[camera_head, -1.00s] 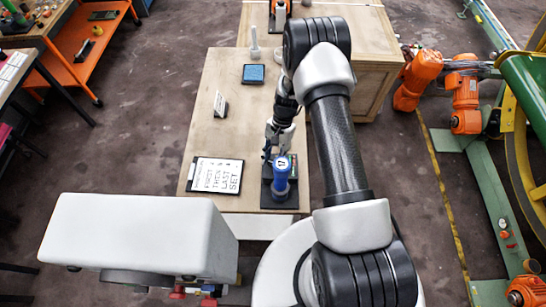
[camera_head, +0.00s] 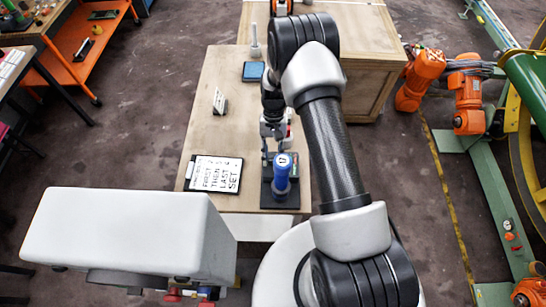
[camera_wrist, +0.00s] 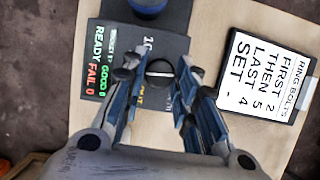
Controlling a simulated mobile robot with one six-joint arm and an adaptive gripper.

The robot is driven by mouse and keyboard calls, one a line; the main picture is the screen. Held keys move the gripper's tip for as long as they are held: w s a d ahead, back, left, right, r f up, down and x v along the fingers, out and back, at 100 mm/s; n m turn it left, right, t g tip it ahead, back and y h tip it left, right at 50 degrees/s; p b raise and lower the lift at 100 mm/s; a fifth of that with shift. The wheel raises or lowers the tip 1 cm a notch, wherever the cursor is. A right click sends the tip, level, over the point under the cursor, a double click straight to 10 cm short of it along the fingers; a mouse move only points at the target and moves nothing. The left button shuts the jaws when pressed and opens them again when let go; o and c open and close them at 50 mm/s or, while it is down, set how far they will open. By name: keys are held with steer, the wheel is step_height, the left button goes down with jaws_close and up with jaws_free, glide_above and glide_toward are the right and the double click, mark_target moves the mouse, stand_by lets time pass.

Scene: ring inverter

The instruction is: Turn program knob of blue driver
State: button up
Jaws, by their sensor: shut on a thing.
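The blue driver (camera_head: 282,172) stands upright on its black base (camera_head: 284,201) near the front of the wooden table. In the wrist view a bit of the driver (camera_wrist: 148,5) shows at the top edge. The base's dark panel (camera_wrist: 97,65) there carries lit words, including READY, GOOD 0 and FAIL 0. The round program knob (camera_wrist: 160,68), grey with a light bar across it, sits between my fingertips. My gripper (camera_wrist: 157,77) is shut on the knob; its fingers hide part of the panel and the dial marks. In the head view my gripper (camera_head: 274,150) is just behind the driver.
A clipboard (camera_head: 215,174) left of the base reads FIRST 2, THEN 5, LAST 4, SET -. A small upright card (camera_head: 219,101), a blue pad (camera_head: 253,72) and a white pointed object (camera_head: 255,42) stand farther back. The table between them is clear.

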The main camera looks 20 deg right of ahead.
steer(key=shift+a+n+h+b, duration=0.1)
steer(key=shift+n+h+b, duration=0.4)
steer(key=shift+n, duration=0.8)
steer(key=o, duration=1.1)
steer(key=shift+c, duration=0.2)
steer(key=v, duration=1.2)
steer(key=shift+w+a+r, duration=0.1)
